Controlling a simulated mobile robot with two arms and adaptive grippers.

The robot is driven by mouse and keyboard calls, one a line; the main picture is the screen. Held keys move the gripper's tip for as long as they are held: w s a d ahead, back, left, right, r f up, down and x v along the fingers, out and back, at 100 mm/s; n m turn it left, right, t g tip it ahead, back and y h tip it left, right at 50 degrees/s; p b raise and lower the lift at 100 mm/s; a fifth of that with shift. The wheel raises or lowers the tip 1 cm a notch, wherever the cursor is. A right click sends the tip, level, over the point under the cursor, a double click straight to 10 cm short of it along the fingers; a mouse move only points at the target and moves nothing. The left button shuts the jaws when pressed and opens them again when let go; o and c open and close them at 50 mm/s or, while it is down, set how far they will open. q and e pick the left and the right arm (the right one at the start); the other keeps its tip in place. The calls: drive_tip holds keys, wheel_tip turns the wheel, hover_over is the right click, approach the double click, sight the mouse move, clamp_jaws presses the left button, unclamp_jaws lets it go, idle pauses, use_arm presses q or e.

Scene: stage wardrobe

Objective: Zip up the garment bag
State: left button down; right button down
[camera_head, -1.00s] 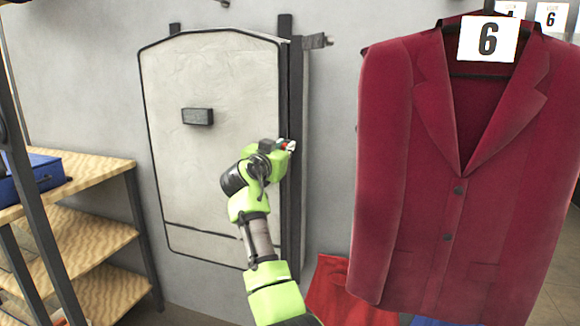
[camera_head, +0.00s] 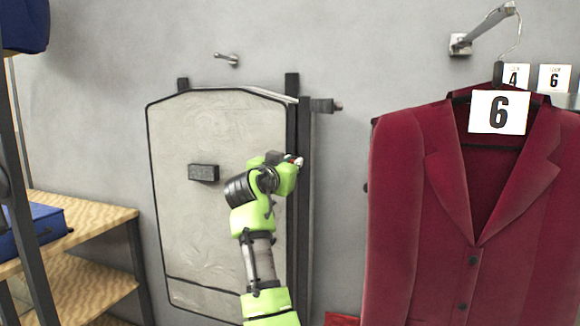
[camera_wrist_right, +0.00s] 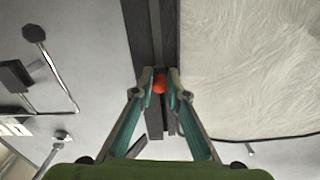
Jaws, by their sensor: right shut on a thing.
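The garment bag (camera_head: 235,225) is a pale, creased panel with black edging, hanging upright against the wall. A dark block (camera_head: 203,172) sits on its front. A dark strip runs down its right side. My right gripper (camera_head: 296,161) is at this strip, in the upper half of the bag. In the right wrist view its fingers (camera_wrist_right: 159,80) are shut on a small orange-red zipper pull (camera_wrist_right: 159,86), in front of the dark strip (camera_wrist_right: 142,35). The bag's pale front (camera_wrist_right: 255,65) fills the right of that view. My left gripper is not in view.
A dark red jacket (camera_head: 425,200) with a number 6 card (camera_head: 498,112) hangs close at right. A wooden shelf (camera_head: 95,230) with a blue box (camera_head: 38,225) stands at left. A bare wall hook (camera_head: 228,59) is above the bag.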

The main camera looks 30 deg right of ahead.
drive_tip(key=shift+r, duration=0.1)
drive_tip(key=c, duration=2)
unclamp_jaws()
drive_tip(key=v, duration=1.2)
